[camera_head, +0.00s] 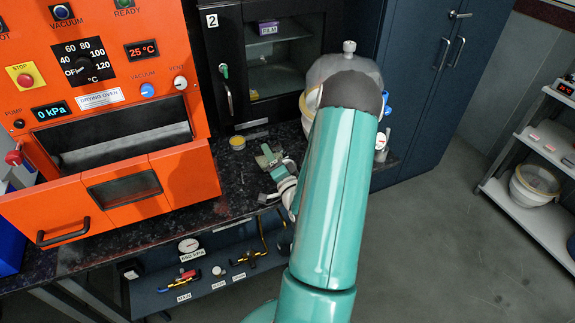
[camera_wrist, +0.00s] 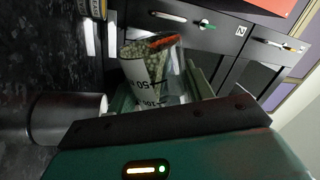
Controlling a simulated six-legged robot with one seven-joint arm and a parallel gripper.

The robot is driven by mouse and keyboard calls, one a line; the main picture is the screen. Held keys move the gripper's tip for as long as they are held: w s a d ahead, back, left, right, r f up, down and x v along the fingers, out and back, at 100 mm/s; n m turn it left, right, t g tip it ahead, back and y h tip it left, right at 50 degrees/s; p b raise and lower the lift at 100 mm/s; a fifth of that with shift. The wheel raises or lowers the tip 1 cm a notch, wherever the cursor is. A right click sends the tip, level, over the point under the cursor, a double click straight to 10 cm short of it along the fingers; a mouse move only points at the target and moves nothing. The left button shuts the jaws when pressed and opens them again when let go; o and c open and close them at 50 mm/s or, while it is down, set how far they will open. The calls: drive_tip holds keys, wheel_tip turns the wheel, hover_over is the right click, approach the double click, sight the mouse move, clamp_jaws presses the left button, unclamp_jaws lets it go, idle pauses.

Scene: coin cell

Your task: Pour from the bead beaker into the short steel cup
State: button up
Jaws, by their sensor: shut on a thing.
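The bead beaker (camera_wrist: 145,68) is clear, with dark markings and pale green beads. In the wrist view it sits between the jaws of my gripper (camera_wrist: 163,88), which is shut on it. In the head view my gripper (camera_head: 268,158) is over the counter in front of the black cabinet. The cup and beaker cannot be made out clearly there.
An orange drying oven (camera_head: 160,180) stands at the left with its front open. A small yellow tin (camera_head: 238,143) sits on the counter (camera_head: 232,185) behind my gripper. A black cabinet (camera_head: 228,50) stands at the back. A large glass vessel (camera_head: 345,66) is partly behind my arm.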

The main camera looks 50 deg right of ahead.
drive_tip(key=shift+f+m, duration=0.25)
drive_tip(key=shift+m, duration=0.45)
idle(1.1)
drive_tip(key=shift+s+d+r+m+g+h, duration=0.15)
drive_tip(key=shift+r+m+h, duration=0.15)
drive_tip(key=shift+m, duration=0.55)
drive_tip(key=shift+s+d+r+m+g+h, duration=0.1)
drive_tip(key=shift+d+r+m+h, duration=0.15)
drive_tip(key=shift+m, duration=0.65)
drive_tip(key=shift+s+d+r+m+g+h, duration=0.1)
drive_tip(key=shift+r+m+h, duration=0.25)
drive_tip(key=shift+m, duration=0.5)
idle(3.6)
